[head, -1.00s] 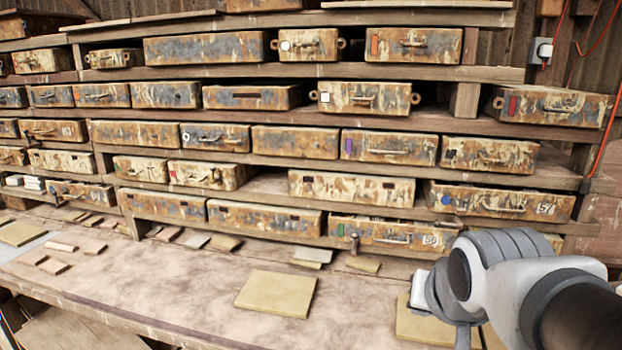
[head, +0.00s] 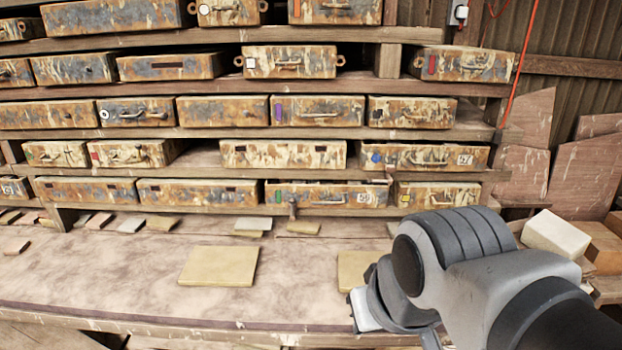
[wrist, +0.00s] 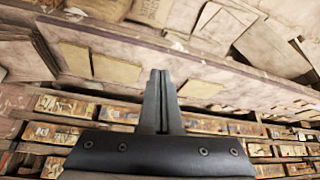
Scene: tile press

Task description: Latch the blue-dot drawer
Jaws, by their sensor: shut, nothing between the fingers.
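The blue-dot drawer (head: 428,157) is a rusty, paint-flaked metal box at the right end of the second row up from the bench. It has a blue dot at its left, a handle in the middle and a pale number label at its right. I cannot tell whether it is pushed fully in, and no latch on it is clear. My arm is at the lower right of the head view, below and in front of this drawer, apart from it. My gripper (wrist: 160,75) shows in the wrist view with its two fingers together, empty. I cannot pick out the blue-dot drawer there.
A green-marked drawer (head: 325,194) sits below, with a small metal piece at its front. A yellow-marked drawer (head: 437,196) is directly under the blue-dot one. The bench (head: 120,265) holds flat tiles (head: 218,266). A pale block (head: 556,234) is at the right.

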